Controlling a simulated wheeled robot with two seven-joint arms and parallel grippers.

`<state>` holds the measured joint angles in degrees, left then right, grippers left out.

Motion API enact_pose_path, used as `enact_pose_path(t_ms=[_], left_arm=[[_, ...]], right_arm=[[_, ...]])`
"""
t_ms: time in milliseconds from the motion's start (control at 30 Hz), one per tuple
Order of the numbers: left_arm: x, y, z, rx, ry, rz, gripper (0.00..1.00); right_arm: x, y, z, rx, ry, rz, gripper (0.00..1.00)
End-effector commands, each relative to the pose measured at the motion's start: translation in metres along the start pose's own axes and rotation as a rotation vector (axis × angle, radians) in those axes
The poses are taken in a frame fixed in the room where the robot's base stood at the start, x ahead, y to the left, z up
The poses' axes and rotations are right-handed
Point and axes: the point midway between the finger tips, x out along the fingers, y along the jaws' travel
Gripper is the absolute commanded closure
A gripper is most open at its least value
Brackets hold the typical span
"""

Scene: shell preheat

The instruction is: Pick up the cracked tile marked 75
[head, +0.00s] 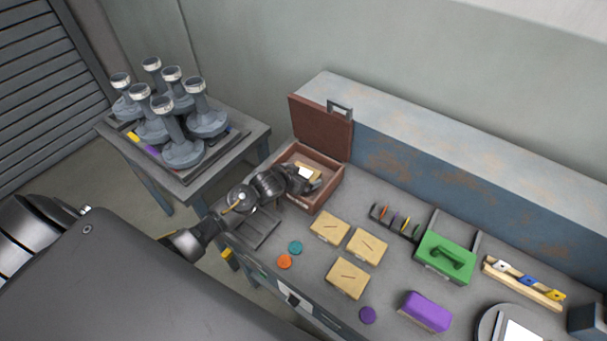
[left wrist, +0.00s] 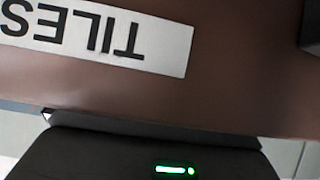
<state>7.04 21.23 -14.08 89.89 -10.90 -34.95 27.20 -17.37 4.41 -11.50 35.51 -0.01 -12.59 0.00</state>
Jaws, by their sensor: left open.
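Three tan tiles with dark crack lines lie on the bench: one nearest the box (head: 330,227), one to its right (head: 367,246) and one in front (head: 347,279). No number is readable on them. A brown box (head: 326,196) with its lid (head: 321,127) raised stands behind them; a tan piece with a white patch (head: 307,171) shows inside. My left gripper (head: 312,187) is open and empty at the box opening. In the left wrist view, a brown surface carries an upside-down TILES label (left wrist: 100,35); no tile shows there.
Orange (head: 285,262) and teal (head: 295,247) discs lie near the front edge. A side table (head: 252,130) holds several grey pedestals.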

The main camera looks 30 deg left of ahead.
Motion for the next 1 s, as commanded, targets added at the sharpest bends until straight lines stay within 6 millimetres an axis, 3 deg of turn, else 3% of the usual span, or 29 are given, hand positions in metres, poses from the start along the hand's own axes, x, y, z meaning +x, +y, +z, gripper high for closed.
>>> enact_pose_path(t_ms=[233,533,1000], left_arm=[[0.002,0.0,0.0,0.001,0.001,0.0,0.0],[0.002,0.0,0.0,0.0,0.0,0.0,0.38],[-0.006,-0.001,-0.013,0.002,0.005,-0.001,0.38]], right_arm=[[0.0,0.001,0.0,-0.001,0.0,0.001,0.56],[0.0,0.004,-0.002,-0.001,0.001,0.005,0.56],[0.007,0.005,-0.002,-0.001,0.002,0.006,0.56]])
